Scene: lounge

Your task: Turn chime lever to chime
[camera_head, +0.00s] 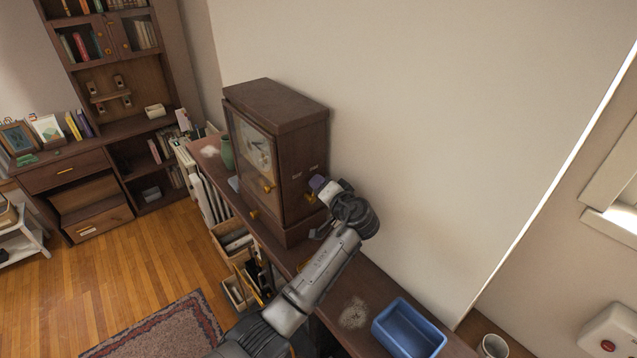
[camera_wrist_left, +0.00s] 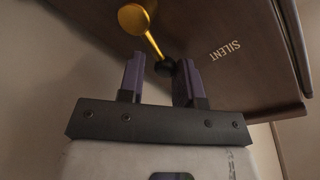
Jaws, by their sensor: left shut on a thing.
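A dark wooden clock cabinet (camera_head: 312,150) with a glazed front stands on a long sideboard against the wall. In the left wrist view its side panel (camera_wrist_left: 225,85) bears the word SILENT. The chime lever (camera_wrist_left: 151,42) has a brass arm with a round knob and a black pivot. My left gripper (camera_head: 317,184) is at the cabinet's right side. The knob points up and left, away from SILENT. My right gripper is not in view.
A blue tray (camera_head: 434,336) and a white mug (camera_head: 494,345) stand right of my left arm. A green vase (camera_head: 227,152) stands left of the cabinet. A bookcase (camera_head: 115,70) stands at the far left.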

